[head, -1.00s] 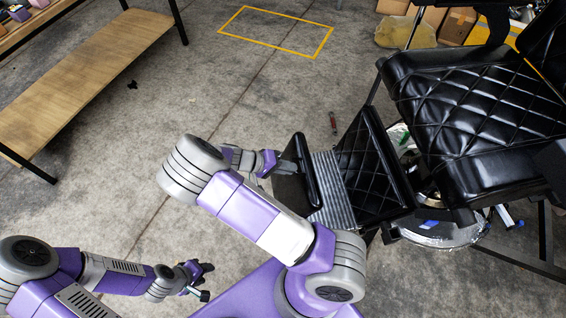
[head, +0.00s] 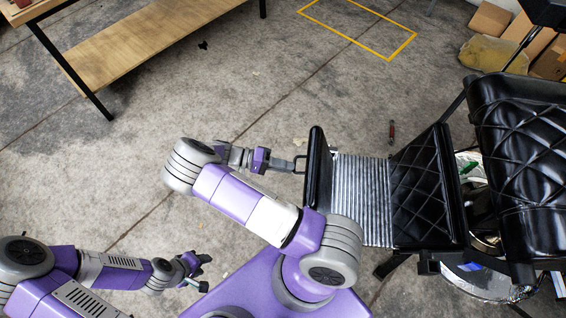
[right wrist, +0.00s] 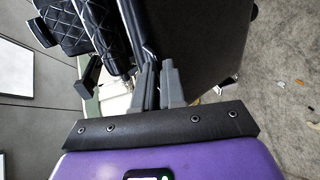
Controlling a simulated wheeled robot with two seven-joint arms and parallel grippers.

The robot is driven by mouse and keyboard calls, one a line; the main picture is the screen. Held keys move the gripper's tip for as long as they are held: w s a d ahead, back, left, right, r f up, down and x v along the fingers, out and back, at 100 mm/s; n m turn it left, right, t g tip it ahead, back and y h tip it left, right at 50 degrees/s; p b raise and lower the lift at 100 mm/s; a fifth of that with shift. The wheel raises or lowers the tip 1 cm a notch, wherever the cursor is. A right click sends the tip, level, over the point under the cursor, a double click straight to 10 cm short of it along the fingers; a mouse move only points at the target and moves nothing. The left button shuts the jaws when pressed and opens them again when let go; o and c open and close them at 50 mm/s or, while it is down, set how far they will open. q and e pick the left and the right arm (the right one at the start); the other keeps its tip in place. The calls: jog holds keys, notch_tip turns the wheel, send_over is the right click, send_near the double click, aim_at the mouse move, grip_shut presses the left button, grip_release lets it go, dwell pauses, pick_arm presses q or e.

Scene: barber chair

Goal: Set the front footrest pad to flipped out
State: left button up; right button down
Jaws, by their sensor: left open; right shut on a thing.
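The front footrest pad (head: 317,165) is a narrow black pad at the left edge of the ribbed metal footplate (head: 362,200) in the head view. It stands steeply beside the plate rather than lying over it. My right gripper (head: 298,164) is at the pad's outer left side, shut on what looks like its edge or a small handle there. In the right wrist view, the fingers (right wrist: 158,80) point at the dark pad (right wrist: 205,40); the exact grip is hard to see. My left gripper (head: 198,271) is open and empty, low on the left, far from the chair.
The quilted black leg panel (head: 422,195) and chair seat (head: 520,140) lie to the right of the footplate. A wooden bench (head: 150,40) stands at the upper left. The floor left of the pad is clear.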

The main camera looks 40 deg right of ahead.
jog(key=shift+s+a+f, duration=0.1)
jog(key=shift+s+f, duration=0.15)
jog(key=shift+f, duration=0.65)
jog(key=c, duration=1.2)
grip_release()
jog(key=shift+w+f, duration=0.1)
jog(key=p+v, duration=0.1)
jog(key=v, duration=0.6)
jog(key=shift+w+r, duration=0.3)
jog(key=shift+r, duration=0.05)
jog(key=shift+a, duration=0.1)
